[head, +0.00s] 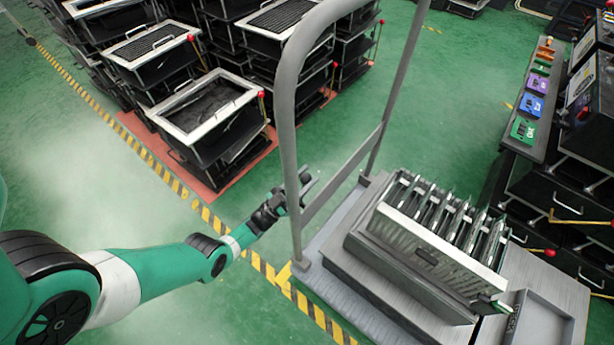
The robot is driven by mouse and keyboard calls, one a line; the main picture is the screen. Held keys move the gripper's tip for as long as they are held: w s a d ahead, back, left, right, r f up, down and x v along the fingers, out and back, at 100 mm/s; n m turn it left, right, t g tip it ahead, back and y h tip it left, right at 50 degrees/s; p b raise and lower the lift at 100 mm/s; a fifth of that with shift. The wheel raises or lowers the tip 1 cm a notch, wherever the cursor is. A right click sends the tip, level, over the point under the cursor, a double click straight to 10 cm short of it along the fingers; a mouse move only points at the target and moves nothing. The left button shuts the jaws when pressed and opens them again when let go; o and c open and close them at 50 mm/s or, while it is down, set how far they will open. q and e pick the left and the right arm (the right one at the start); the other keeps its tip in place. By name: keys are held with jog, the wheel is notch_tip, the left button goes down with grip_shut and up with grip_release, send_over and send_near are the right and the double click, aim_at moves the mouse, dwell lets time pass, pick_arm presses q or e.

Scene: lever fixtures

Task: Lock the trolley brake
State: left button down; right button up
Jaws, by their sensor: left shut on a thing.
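A grey trolley (322,278) stands on the green floor right of centre, with a tall tubular handle frame (287,120) at its left end. My left gripper (303,186) is at the lower part of the near handle post and is shut on it, as far as I can see; the post partly hides the fingers. A yellow piece (283,274) shows at the trolley's lower left corner; I cannot tell if it is the brake pedal or a floor marking. No brake shows clearly. My right gripper is not in view.
A slotted metal rack (440,250) sits on the trolley deck. Stacked black crates (205,110) stand at the upper left on a red floor patch. A bench with coloured blocks (535,82) is at the right. Yellow-black tape (180,188) crosses the floor, which is clear at left.

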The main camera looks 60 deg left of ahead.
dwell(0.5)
pick_arm(q)
jog(key=shift+c, duration=2.2)
grip_release()
jog(key=shift+s, duration=0.1)
